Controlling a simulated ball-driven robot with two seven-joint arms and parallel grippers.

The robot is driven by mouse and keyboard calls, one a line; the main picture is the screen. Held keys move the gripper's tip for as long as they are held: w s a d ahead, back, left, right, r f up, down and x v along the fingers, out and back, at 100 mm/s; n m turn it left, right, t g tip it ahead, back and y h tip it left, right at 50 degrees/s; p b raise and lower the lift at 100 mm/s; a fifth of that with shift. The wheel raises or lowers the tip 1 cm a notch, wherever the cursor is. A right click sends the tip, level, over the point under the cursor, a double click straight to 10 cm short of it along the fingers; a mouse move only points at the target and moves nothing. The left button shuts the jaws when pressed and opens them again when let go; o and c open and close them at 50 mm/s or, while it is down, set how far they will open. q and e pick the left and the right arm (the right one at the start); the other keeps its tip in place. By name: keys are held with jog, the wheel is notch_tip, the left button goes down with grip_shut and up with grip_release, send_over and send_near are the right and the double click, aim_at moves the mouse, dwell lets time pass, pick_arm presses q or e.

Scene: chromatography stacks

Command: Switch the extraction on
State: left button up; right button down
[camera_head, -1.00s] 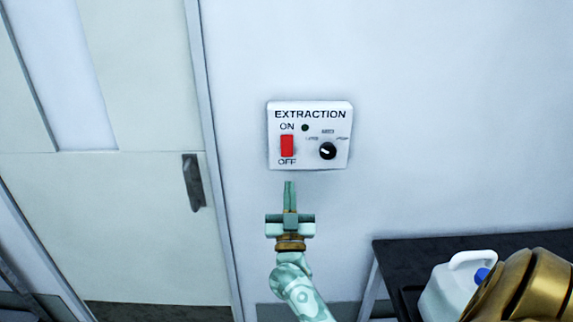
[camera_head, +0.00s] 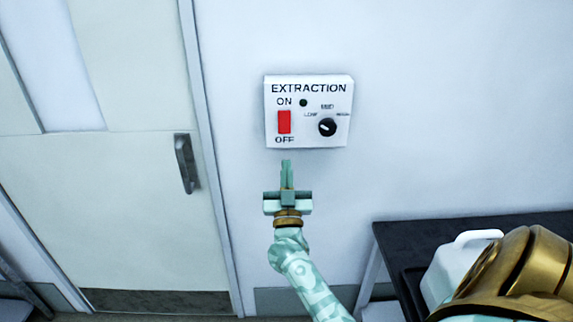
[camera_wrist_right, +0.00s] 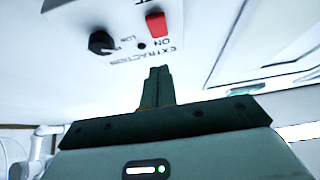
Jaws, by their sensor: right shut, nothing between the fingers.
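The white extraction box (camera_head: 309,138) is on the wall. It carries a red rocker switch (camera_head: 284,122) between the labels ON and OFF, a small dark round spot (camera_head: 303,103) and a black knob (camera_head: 327,127). My right gripper (camera_head: 286,163) is shut and empty, its fingertips just below the box in the head view. In the right wrist view the shut fingers (camera_wrist_right: 158,70) point towards the box, with the red switch (camera_wrist_right: 157,24) and black knob (camera_wrist_right: 101,42) beyond them. I cannot see contact. My left gripper is not in view.
A door (camera_head: 140,220) with a dark handle (camera_head: 186,163) stands left of the box. A dark table (camera_head: 390,235) with a white jug (camera_head: 452,262) is at the lower right. The wall around the box is clear.

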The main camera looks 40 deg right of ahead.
aim_at(285, 125)
jog(key=x, duration=0.3)
jog(key=f+x, duration=0.1)
jog(key=x, duration=0.2)
jog(key=w+d+f+b+x, duration=0.1)
jog(key=x, duration=0.3)
jog(key=shift+w+d, duration=0.2)
jog(key=shift+w, duration=0.1)
